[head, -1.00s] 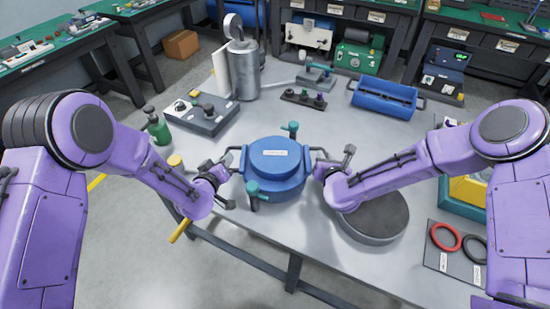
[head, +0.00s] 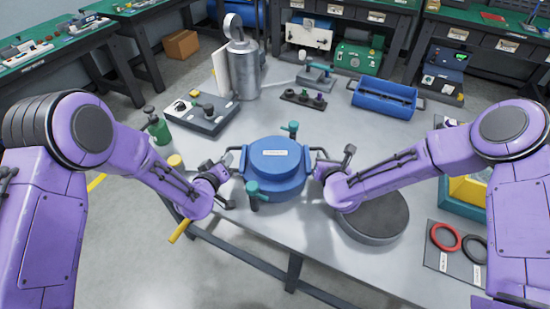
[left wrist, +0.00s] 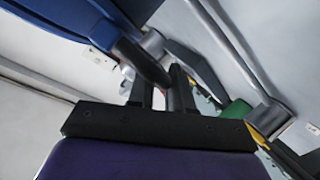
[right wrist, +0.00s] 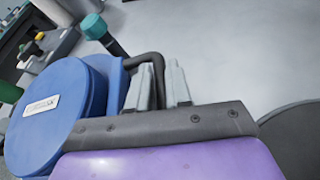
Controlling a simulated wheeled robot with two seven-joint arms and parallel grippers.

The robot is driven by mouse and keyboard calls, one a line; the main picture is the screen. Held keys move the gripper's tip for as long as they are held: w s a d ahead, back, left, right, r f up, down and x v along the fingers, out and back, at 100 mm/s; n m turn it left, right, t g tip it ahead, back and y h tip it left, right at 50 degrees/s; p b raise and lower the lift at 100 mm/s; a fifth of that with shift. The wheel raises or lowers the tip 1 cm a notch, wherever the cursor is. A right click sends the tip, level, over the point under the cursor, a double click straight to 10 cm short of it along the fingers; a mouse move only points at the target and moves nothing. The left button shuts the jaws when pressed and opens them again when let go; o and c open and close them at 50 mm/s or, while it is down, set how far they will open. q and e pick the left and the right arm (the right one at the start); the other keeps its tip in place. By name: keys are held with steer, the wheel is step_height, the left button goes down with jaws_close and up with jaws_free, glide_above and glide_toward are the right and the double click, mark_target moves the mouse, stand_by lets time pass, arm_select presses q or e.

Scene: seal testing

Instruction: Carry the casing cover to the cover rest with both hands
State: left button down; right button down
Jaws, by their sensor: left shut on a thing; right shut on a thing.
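The casing cover (head: 276,155) is a round blue lid with a white label and a dark bar handle on each side. It sits on the blue casing body (head: 284,188) mid-table; I cannot tell if there is a gap between them. My left gripper (head: 228,172) is shut on the left handle, also seen between its fingers in the left wrist view (left wrist: 150,68). My right gripper (head: 324,168) is shut on the right handle, which loops by its fingers in the right wrist view (right wrist: 150,62). A dark round pad (head: 374,218), likely the cover rest, lies right, partly under my right arm.
Teal-knobbed clamps stand at the front (head: 253,190) and back (head: 290,129) of the casing. A blue tray (head: 385,100) is behind on the right. Red and black rings lie on a board (head: 450,262). A grey cylinder (head: 240,70) and a green bottle (head: 157,128) stand left.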

arm_select(q)
steer(key=shift+w+r, duration=0.1)
steer(key=shift+r, duration=0.05)
arm_select(e)
steer(key=shift+w+r, duration=0.1)
steer(key=shift+r, duration=0.05)
